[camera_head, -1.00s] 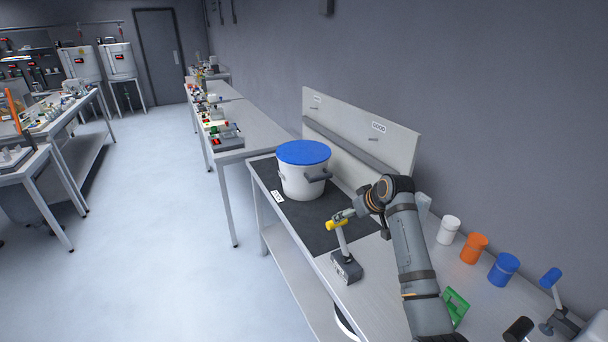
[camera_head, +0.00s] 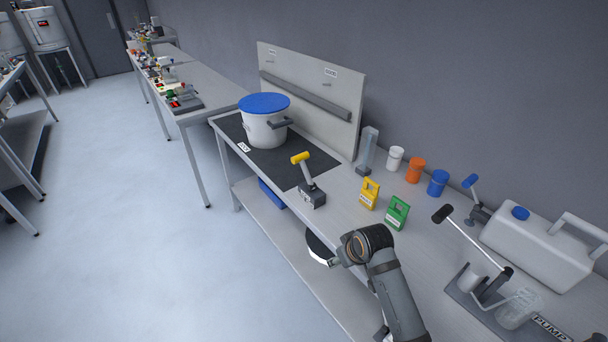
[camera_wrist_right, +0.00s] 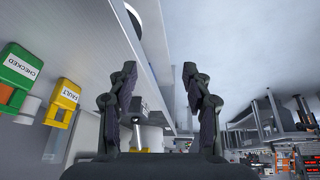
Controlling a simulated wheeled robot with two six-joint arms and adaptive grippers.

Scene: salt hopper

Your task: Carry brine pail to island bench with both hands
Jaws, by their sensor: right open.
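The brine pail (camera_head: 265,127) is a white tub with a blue lid and dark side handles. It stands upright on a black mat (camera_head: 229,125) at the far end of the near bench. My right arm comes in from the lower right in the head view, well short of the pail; its gripper is mostly hidden there. In the right wrist view my right gripper (camera_wrist_right: 162,100) is open and empty, its two dark fingers apart near the bench edge. The pail is not clearly seen in that view. My left gripper is not in view.
A yellow-handled lever block (camera_head: 311,195) stands at the bench's front edge. Yellow (camera_head: 369,193) and green (camera_head: 397,213) tags, several small jars, a white jerrycan (camera_head: 535,245) and a pump occupy the near bench. Another bench (camera_head: 215,85) lies beyond. Floor at left (camera_head: 130,220) is clear.

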